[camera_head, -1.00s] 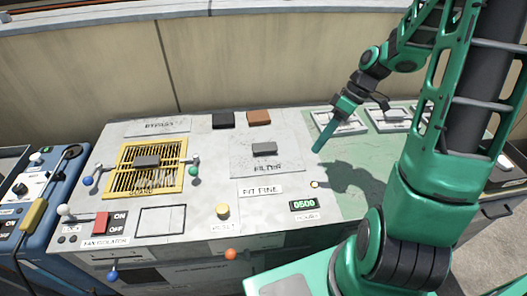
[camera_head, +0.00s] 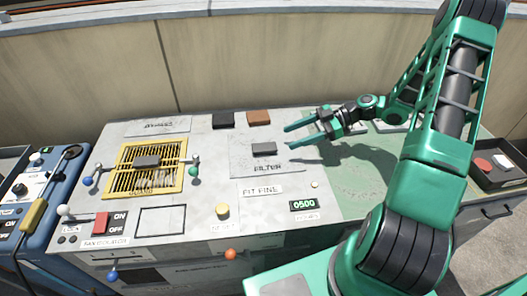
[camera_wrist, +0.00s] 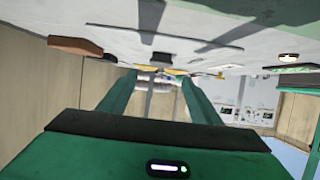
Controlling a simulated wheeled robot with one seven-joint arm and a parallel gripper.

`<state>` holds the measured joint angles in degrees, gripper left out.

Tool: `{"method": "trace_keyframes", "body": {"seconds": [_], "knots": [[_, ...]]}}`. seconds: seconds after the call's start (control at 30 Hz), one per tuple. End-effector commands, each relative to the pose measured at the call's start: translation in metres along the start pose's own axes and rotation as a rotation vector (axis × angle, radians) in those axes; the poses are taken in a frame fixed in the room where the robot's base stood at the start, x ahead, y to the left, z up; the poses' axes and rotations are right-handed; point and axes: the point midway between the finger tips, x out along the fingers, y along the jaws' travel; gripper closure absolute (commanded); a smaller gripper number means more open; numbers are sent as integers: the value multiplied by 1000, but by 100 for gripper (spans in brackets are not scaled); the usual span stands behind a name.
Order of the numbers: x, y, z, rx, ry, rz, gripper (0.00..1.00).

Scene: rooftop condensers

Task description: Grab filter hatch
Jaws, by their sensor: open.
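The filter hatch (camera_head: 245,163) is a flat grey panel marked FILTER in the middle of the console top, closed flush, with a small dark block handle (camera_head: 264,149) on it. My gripper (camera_head: 287,136) is open and empty, its green fingers pointing left, a little above and right of the handle. In the wrist view the two fingers (camera_wrist: 155,92) reach forward with a gap between them, and a dark block, likely the handle (camera_wrist: 161,58), shows beyond and between them near the panel surface.
A black block (camera_head: 223,120) and a brown block (camera_head: 259,117) lie behind the hatch. A yellow grille (camera_head: 150,182) with levers is to the left. A yellow knob (camera_head: 222,210) and a green 0500 display (camera_head: 303,205) are in front. The green area at right is mostly clear.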

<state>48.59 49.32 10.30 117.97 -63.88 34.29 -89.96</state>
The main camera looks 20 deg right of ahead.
Motion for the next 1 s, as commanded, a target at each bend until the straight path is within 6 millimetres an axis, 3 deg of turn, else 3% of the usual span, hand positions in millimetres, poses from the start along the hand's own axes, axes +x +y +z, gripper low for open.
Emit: {"method": "trace_keyframes", "body": {"seconds": [0.2,0.47,0.7,1.0], "knots": [[33,-1,0,2,-1,-4,42],[50,-1,0,2,-2,-3,42],[83,0,-1,2,-2,-4,42],[96,1,-1,2,-3,-1,42]]}}
